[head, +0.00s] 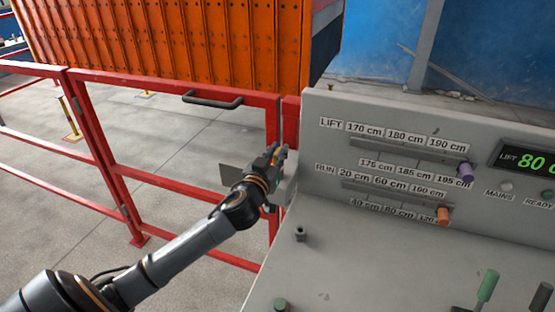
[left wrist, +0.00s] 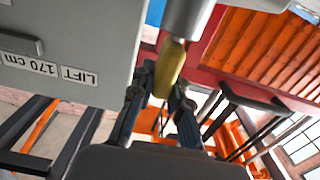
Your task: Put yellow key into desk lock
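My left gripper (head: 277,153) is at the left end of the grey control desk, beside the red gate post. In the left wrist view its fingers (left wrist: 163,88) are on both sides of the yellow key (left wrist: 170,64) and look closed on it. The key's far end meets a grey metal cylinder (left wrist: 188,14); I cannot tell if it is inside. In the head view the key is mostly hidden by the fingers. A small dark round fitting (head: 300,233), which looks like the desk lock, stands on the desk top. My right gripper is out of view.
The desk panel (head: 400,120) has labelled rails, with a purple plug (head: 465,171) and an orange plug (head: 443,215). A green-handled lever (head: 487,286) stands at the right. The red gate (head: 180,185) borders the desk's left side.

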